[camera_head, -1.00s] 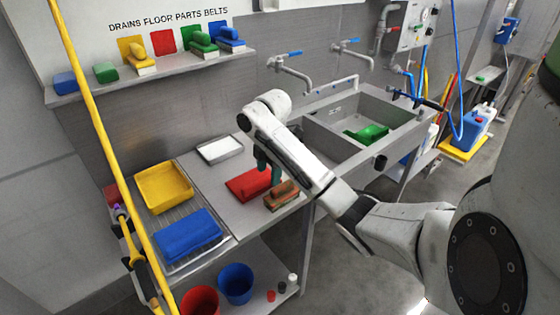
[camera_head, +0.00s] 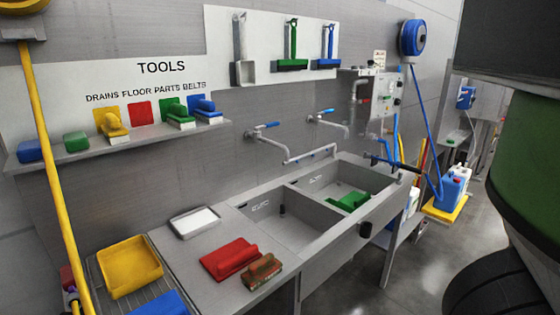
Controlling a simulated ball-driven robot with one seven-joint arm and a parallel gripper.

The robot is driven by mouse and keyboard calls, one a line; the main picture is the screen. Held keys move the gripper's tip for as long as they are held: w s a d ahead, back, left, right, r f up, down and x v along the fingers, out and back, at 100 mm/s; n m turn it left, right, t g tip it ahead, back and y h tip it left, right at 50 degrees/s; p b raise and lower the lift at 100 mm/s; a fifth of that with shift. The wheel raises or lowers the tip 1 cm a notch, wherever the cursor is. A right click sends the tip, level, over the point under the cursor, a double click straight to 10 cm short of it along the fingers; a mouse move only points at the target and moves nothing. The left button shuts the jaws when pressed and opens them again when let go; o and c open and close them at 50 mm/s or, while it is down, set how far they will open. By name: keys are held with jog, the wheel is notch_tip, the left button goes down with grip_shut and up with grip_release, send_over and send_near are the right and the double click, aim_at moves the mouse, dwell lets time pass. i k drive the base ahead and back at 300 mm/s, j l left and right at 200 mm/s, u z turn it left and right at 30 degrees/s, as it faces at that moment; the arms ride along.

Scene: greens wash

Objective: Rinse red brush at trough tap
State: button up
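A soiled brown-red brush (camera_head: 262,270) lies on the steel bench beside the trough, near its front edge. A flat bright red piece with a raised grip (camera_head: 230,257) lies just left of it; I cannot tell what it is. The double trough (camera_head: 288,222) is right of them. Two wall taps with blue levers, the left tap (camera_head: 264,133) and the right tap (camera_head: 328,120), are above it. A swing spout (camera_head: 310,154) reaches across the trough's back. I see no water running. My gripper is out of view.
A green item (camera_head: 348,201) lies in the right basin; the left basin looks empty. A white tray (camera_head: 195,222) and yellow tub (camera_head: 130,266) stand on the left. The wall shelf (camera_head: 120,145) holds coloured brushes and pads. A large dark-green shape (camera_head: 535,165) blocks the right.

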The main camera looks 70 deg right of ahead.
aim_at(318, 114)
jog(key=k+l, duration=0.1)
jog(key=l, duration=0.35)
jog(key=k+l, duration=0.15)
jog(key=l, duration=0.25)
jog(key=k+l, duration=0.1)
jog(key=l, duration=0.35)
jog(key=k+l, duration=0.15)
jog(key=l, duration=0.25)
jog(key=k+l, duration=0.1)
jog(key=l, duration=0.35)
